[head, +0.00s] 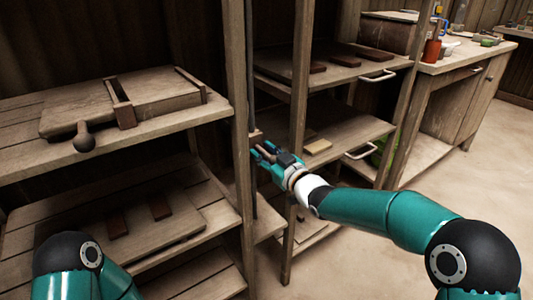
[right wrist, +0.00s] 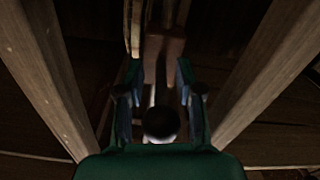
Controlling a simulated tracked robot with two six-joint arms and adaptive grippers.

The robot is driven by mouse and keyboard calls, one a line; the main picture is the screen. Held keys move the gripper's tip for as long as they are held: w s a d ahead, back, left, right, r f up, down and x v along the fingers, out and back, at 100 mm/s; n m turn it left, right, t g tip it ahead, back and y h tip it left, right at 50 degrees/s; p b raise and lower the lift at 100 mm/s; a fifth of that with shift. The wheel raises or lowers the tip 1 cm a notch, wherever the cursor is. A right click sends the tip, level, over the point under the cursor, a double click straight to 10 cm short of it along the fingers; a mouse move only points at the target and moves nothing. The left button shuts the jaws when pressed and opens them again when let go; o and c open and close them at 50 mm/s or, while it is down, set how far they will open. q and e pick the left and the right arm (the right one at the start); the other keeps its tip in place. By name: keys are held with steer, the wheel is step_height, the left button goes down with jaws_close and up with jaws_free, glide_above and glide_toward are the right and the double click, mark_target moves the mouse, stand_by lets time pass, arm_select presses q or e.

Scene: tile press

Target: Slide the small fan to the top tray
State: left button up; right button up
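I cannot make out a small fan for certain in either view. The top tray (head: 338,73) is a wooden board with a pale handle, high in the rack. My right gripper (head: 262,150) reaches between the rack posts, beside a thin upright rod with a small wooden block (head: 256,137). In the right wrist view its fingers (right wrist: 158,72) stand apart, with a reddish-brown piece (right wrist: 165,48) between or just beyond their tips. Whether they touch it is unclear. A dark round knob-like shape (right wrist: 160,122) shows nearer the palm. My left gripper is out of view.
Wooden posts (head: 301,110) stand close on both sides of my right gripper. A lower tray (head: 340,128) lies under the top one. A press with a ball-ended lever (head: 84,138) rests on the left shelf. The floor (head: 470,190) at right is clear.

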steer(key=shift+w+a, duration=0.15)
steer(key=shift+w, duration=0.05)
jaws_close()
